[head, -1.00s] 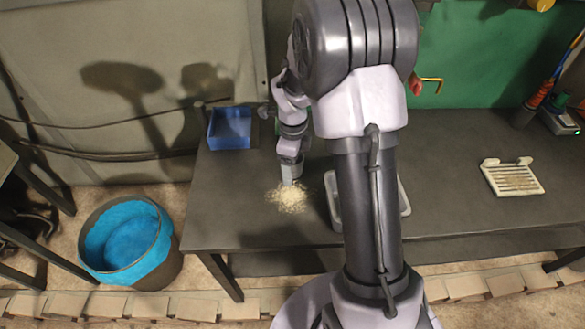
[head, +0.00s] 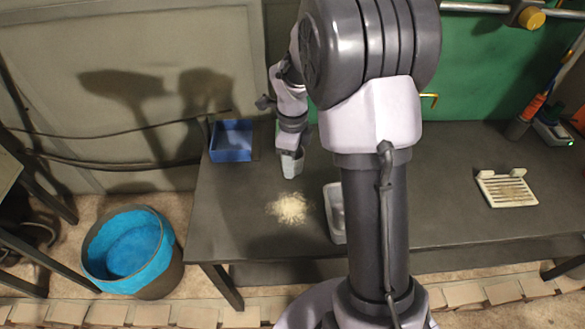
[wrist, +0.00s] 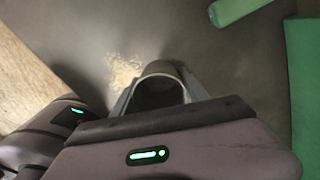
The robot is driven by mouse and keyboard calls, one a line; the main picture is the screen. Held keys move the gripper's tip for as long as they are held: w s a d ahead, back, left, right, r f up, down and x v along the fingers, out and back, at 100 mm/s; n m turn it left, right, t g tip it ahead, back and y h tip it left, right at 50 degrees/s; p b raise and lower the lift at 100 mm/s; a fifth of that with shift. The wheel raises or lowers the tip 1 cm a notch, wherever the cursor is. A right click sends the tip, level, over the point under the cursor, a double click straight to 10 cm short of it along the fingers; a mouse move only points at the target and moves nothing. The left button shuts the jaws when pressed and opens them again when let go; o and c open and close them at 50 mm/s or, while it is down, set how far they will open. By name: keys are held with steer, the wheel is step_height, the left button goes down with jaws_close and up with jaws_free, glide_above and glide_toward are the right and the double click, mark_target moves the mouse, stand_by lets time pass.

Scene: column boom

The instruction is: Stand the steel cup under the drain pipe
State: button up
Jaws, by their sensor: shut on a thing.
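My gripper (head: 291,151) is shut on a grey metal cup (head: 291,167), above the left part of the dark workbench. In the wrist view the cup (wrist: 184,79) shows its open rim and dark inside, just past the gripper (wrist: 165,105). I cannot tell whether the cup touches the bench or how far it tilts. A bent yellow pipe end (head: 430,97) sticks out by the green panel, partly behind my arm. I cannot tell whether it is the drain pipe.
A pale granular heap (head: 289,208) lies in front of the cup. A blue tray (head: 232,140) stands to its left. A grey tray (head: 335,213) is partly hidden by my arm. A white slotted rack (head: 508,188) lies at right. A blue-lined bin (head: 130,250) stands on the floor.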

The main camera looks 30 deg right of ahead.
mark_target(268, 209)
step_height(268, 209, up, 3)
steer(key=shift+r, duration=0.1)
steer(key=a+f+n, duration=0.1)
steer(key=n, duration=0.3)
steer(key=s+a+f+n, duration=0.1)
steer(key=a+n, duration=0.1)
steer(key=n, duration=0.2)
steer(key=s+a+f+n+b, duration=0.1)
steer(key=a+n, duration=0.1)
steer(key=n, duration=0.2)
steer(key=shift+a+f+n, duration=0.1)
steer(key=shift+f+n, duration=0.3)
steer(key=a+f+n, duration=0.1)
steer(key=n, duration=0.3)
steer(key=s+a+f+n+b, duration=0.1)
steer(key=n, duration=0.2)
steer(key=s+a+n, duration=0.1)
steer(key=a+n, duration=0.1)
steer(key=n, duration=0.2)
steer(key=shift+s+f+n, duration=0.15)
steer(key=shift+f+n, duration=0.15)
steer(key=shift+f, duration=0.1)
steer(key=shift+s+a+f+n, duration=0.1)
steer(key=shift+a+n, duration=0.05)
steer(key=shift+n, duration=0.35)
steer(key=shift+s+a+f+n, duration=0.1)
steer(key=shift+n, duration=0.4)
